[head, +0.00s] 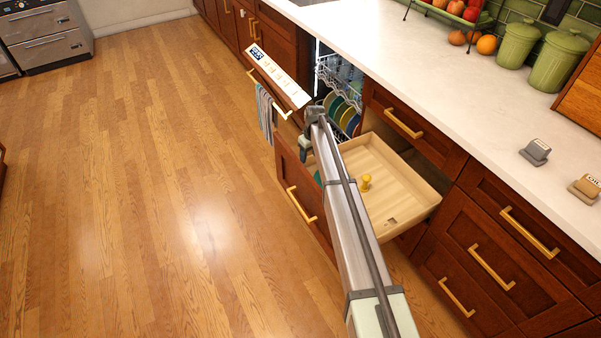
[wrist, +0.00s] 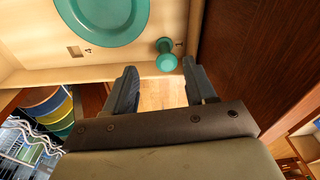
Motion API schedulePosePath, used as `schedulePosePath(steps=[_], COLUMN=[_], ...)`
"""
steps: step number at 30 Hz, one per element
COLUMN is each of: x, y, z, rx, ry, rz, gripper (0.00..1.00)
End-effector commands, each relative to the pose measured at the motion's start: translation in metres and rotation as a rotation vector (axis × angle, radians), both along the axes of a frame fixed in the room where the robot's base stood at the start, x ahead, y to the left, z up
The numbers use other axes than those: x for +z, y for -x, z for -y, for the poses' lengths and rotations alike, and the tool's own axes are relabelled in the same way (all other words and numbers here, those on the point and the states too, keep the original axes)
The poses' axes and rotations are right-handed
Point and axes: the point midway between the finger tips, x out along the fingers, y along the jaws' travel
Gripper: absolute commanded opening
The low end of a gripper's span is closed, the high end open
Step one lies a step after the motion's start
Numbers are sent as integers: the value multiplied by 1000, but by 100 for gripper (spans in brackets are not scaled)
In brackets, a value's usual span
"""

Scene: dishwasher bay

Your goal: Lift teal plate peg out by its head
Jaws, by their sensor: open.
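The teal plate peg (wrist: 166,56), with a round head and a narrower waist, stands in the wooden drawer near its wall in the wrist view. A teal plate (wrist: 103,18) lies flat beside it, cut off by the frame's top edge. My gripper (wrist: 160,66) is open and empty, its two dark fingers spread apart. The peg shows beyond the fingertips, nearer the right finger, and is not between them. In the head view my arm hides the teal peg and most of the plate; my gripper (head: 304,152) hangs over the drawer's far left part.
The open drawer (head: 420,190) also holds a yellow peg (head: 366,183). Behind it is the open dishwasher, with coloured plates in its rack (head: 345,80) and a towel (head: 266,112) on its door. A dark wood panel (wrist: 240,50) rises close right in the wrist view.

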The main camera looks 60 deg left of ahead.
Motion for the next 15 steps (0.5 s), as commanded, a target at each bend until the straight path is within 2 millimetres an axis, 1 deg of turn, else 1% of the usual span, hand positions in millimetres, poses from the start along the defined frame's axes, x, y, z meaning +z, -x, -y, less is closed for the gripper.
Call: schedulePosePath(steps=[1,3,5,8,11,15], x=[3,7,7,2,-9,-31], y=[5,11,13,14,14,14], z=[-17,-28,-31,-33,-33,-36], rx=[26,48,58,62,60,59], ry=[-12,-22,-25,-27,-27,-26], rz=[7,13,15,17,15,15], gripper=[55,55,55,55,55,55])
